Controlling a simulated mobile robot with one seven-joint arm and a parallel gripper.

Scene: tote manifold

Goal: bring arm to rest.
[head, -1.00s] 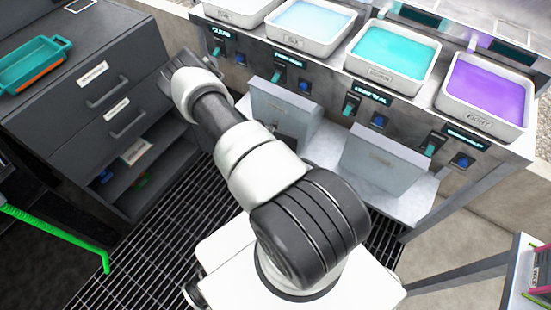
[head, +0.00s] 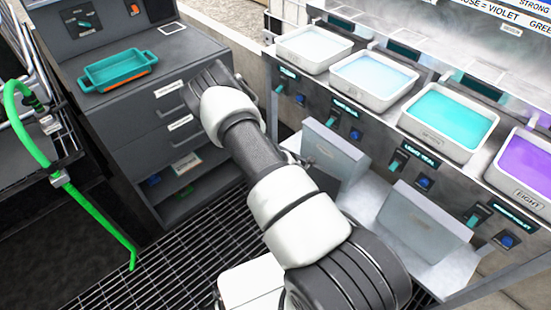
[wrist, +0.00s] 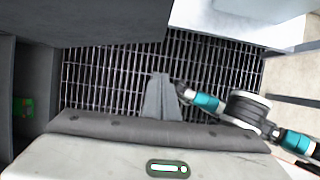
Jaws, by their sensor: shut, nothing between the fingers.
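My arm (head: 255,150) stretches from the lower right of the head view toward the dark drawer cabinet. Its far end stands in front of the drawers, and my gripper is hidden there. In the wrist view my gripper (wrist: 161,98) shows as two grey fingers pressed together, with nothing held. The fingers are seen against the grated floor (wrist: 110,80).
The dark cabinet (head: 140,110) carries a teal tray (head: 118,70) on top. A bench at right holds white tubs, one with teal liquid (head: 445,118). Grey panels (head: 425,215) stand below it. A green hose (head: 90,215) hangs at left above the grating.

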